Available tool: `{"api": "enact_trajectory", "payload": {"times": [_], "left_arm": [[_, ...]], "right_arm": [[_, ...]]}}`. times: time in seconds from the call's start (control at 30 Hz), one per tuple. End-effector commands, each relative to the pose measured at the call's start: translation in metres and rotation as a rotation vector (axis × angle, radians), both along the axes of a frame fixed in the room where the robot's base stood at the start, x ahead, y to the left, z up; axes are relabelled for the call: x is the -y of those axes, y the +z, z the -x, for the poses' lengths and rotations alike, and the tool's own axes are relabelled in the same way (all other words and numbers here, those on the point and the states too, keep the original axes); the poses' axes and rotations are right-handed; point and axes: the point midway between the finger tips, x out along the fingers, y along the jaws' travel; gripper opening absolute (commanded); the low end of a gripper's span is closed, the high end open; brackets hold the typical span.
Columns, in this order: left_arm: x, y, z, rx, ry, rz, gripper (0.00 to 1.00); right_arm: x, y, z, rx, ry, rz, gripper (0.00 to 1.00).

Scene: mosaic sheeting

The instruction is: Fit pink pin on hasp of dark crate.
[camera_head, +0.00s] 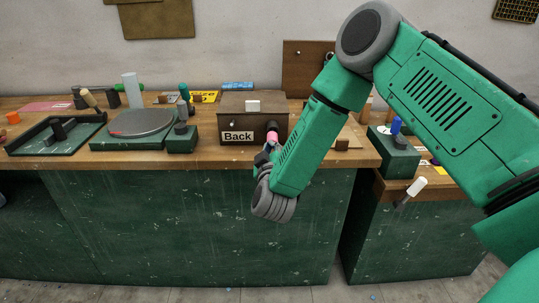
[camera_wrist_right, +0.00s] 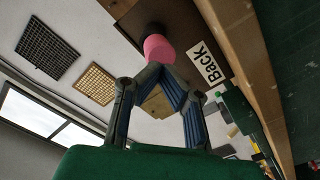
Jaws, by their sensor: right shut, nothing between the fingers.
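The dark crate (camera_head: 237,122) with a "Back" label stands near the front edge of the bench. Its front also shows in the right wrist view (camera_wrist_right: 190,22). The pink pin (camera_head: 272,138) is at the right part of the crate's front, its dark end toward the crate. In the right wrist view the pin (camera_wrist_right: 160,50) points toward my fingertips. The hasp cannot be made out clearly behind it. My right gripper (camera_wrist_right: 166,70) is shut and empty, its tips right by the pin's pink end; whether they touch is unclear. In the head view the right gripper (camera_head: 266,156) is partly hidden by my wrist. My left gripper is out of view.
Left of the crate are a green block (camera_head: 181,141), a round grey turntable (camera_head: 142,122) and a dark tray (camera_head: 45,137). Right of my arm, a green box (camera_head: 393,145) holds a blue-handled item. A brown board (camera_head: 303,65) stands behind the crate.

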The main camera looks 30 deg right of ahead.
Motion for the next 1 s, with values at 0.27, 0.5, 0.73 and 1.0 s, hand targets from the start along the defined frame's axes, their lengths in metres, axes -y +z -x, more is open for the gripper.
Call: {"api": "enact_trajectory", "payload": {"times": [0.27, 0.5, 0.73, 1.0], "left_arm": [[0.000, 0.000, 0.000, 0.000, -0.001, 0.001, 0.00], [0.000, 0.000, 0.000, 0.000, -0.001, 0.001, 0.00], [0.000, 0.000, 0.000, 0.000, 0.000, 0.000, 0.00], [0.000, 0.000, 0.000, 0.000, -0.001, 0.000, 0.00]], "right_arm": [[0.002, 0.000, -0.002, 0.000, -0.001, 0.000, 0.00], [0.000, 0.001, -0.003, 0.000, 0.000, 0.002, 0.00], [0.004, 0.000, -0.006, 0.000, 0.000, 0.000, 0.00], [0.007, 0.000, -0.011, 0.001, -0.001, -0.001, 0.00]]}}
